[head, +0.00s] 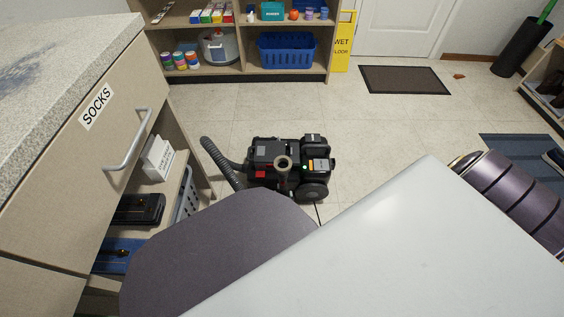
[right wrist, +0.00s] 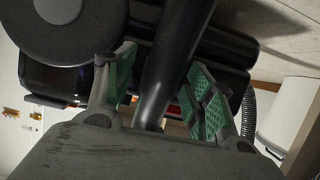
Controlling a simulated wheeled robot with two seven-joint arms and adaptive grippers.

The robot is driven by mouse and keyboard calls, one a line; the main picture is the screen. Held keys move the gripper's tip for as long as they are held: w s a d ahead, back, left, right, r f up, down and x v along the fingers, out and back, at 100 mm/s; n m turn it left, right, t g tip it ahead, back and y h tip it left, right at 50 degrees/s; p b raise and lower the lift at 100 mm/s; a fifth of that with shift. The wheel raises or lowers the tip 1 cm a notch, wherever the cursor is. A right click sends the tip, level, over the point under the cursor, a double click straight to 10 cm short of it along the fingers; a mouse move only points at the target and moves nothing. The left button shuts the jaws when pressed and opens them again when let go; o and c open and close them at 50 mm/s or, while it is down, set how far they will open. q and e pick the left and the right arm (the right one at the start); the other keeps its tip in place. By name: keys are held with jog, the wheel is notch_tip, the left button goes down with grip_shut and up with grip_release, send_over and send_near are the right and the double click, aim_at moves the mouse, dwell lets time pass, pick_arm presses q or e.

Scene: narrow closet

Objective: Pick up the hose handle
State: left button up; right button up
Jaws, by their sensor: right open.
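A black vacuum machine (head: 290,165) with red and grey parts stands on the floor in the middle of the head view. A ribbed grey hose (head: 222,162) rises from its left side. In the right wrist view a smooth black tube, which looks like the hose handle (right wrist: 172,65), runs between the green-padded fingers of my right gripper (right wrist: 160,68). The fingers are open, one on each side of the tube, with gaps showing. In the head view my own arm covers the lower middle, and I cannot make out the gripper's fingers there. My left gripper is not in view.
A drawer unit labelled SOCKS (head: 95,105) with open shelves stands close on the left. A shelf with a blue basket (head: 287,50) and a yellow wet-floor sign (head: 343,40) are at the back. The floor behind the machine is clear up to a dark mat (head: 405,80).

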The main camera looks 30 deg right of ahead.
grip_shut()
dwell(0.7)
